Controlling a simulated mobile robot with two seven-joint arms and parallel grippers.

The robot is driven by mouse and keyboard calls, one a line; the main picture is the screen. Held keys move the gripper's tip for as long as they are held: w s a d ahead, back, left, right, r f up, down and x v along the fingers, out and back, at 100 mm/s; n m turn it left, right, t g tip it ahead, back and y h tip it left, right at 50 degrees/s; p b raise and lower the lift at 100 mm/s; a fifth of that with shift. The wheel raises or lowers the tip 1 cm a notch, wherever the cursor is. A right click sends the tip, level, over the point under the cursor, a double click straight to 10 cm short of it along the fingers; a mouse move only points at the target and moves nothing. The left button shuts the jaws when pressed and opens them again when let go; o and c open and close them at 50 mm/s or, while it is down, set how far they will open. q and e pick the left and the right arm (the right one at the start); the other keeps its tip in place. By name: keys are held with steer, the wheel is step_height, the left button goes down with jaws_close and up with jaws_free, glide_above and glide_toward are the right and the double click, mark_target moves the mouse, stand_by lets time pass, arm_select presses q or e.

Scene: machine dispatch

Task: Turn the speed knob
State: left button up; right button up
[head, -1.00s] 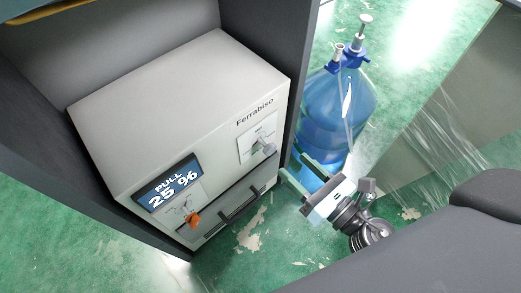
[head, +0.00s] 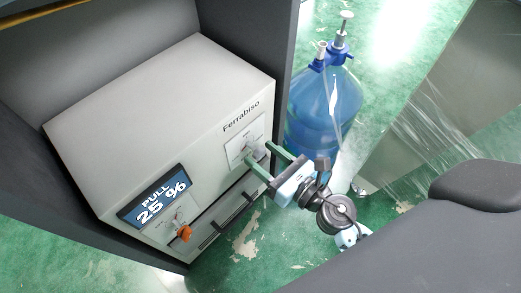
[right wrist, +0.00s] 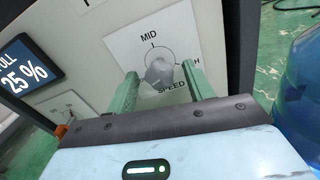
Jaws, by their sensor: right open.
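The speed knob (right wrist: 160,73) is a grey knob on a white plate marked MID, H and SPEED. The plate sits on the front of the white Ferrabiso machine (head: 150,95). My right gripper (head: 259,153) is open at the knob. In the right wrist view its two green fingers (right wrist: 158,84) stand to either side of the knob, with small gaps showing; I cannot tell whether either finger touches it. In the head view the fingers partly cover the knob. My left gripper is not in view.
An orange knob (head: 184,233) and a dark drawer handle (head: 233,210) are on the machine front. A blue water bottle (head: 322,110) stands right of the dark cabinet wall (head: 272,50). Green floor lies in front.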

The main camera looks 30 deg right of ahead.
steer(key=shift+x, duration=0.85)
steer(key=c, duration=1)
steer(key=shift+o, duration=0.2)
